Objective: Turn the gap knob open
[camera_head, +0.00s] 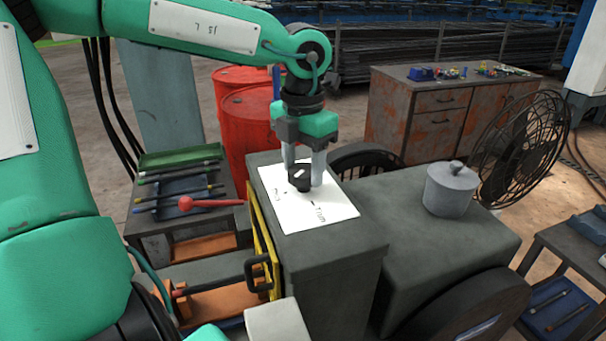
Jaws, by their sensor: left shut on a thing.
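The gap knob (299,180) is a short black knob with a white pointer mark on its top. It stands on a white label sheet (327,213) with printed lettering, on top of the grey cabinet (330,254). My left gripper (302,180) points straight down over the knob and is shut on it, with one grey finger on each side. The fingers hide part of the knob's sides. The lettering is too small to read in full. My right gripper is not in view.
A red-knobbed lever (207,203) sticks out at the cabinet's left, near a bench with a tool tray (180,190). Red barrels (247,125) stand behind. A grey lidded pot (450,191) sits on the lower block to the right, near a black fan (522,145).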

